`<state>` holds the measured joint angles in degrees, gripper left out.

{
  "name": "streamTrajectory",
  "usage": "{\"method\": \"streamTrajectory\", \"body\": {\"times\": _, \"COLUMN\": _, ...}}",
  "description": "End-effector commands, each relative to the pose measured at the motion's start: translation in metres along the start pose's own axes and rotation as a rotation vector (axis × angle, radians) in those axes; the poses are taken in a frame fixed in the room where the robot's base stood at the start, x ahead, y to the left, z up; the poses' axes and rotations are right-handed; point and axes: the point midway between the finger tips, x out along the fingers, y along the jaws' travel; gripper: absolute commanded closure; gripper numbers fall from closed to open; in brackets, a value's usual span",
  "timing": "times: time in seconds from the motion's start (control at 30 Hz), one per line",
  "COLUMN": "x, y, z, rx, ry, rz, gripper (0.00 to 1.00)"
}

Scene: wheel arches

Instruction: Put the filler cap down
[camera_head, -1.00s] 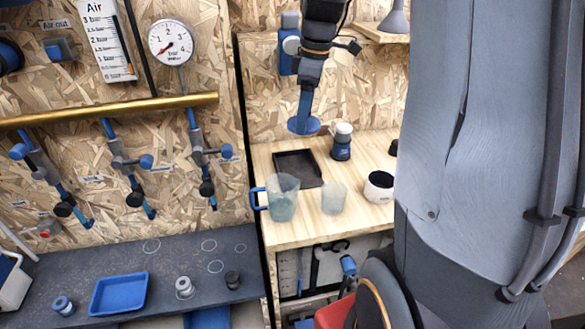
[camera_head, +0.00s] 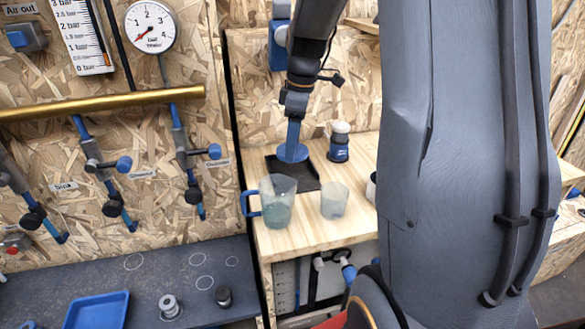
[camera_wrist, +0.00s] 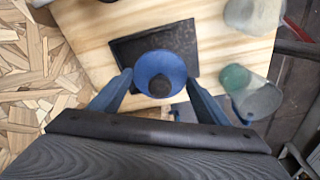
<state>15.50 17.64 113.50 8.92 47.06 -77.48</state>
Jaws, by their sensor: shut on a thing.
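The filler cap (camera_head: 292,153) shows as a blue round disc at the lower end of my gripper (camera_head: 293,138). The cap is over a flat black tray (camera_head: 306,184) on the wooden worktop. The tray (camera_wrist: 188,36) also shows behind the cap in the wrist view. I cannot tell whether the cap touches the tray.
A blue-handled jug (camera_head: 278,203) and a clear cup (camera_head: 334,202) stand in front of the tray. A blue tray (camera_head: 97,312) is on the grey bench at left. My arm hides the right side.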

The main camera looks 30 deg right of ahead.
Motion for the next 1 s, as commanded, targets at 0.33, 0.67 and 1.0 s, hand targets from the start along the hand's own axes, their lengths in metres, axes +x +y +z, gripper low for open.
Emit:
{"method": "streamTrajectory", "body": {"times": 0.33, "x": 0.037, "y": -0.001, "z": 0.004, "rx": 0.001, "ry": 0.0, "rz": -0.002, "gripper": 0.52}}
{"method": "streamTrajectory", "body": {"times": 0.67, "x": 0.069, "y": 0.0, "z": 0.008, "rx": -0.001, "ry": 0.0, "rz": 0.001, "gripper": 0.52}}
{"method": "streamTrajectory", "body": {"times": 1.0, "x": 0.072, "y": 0.0, "z": 0.008, "rx": 0.0, "ry": 0.0, "rz": 0.001, "gripper": 0.25}}
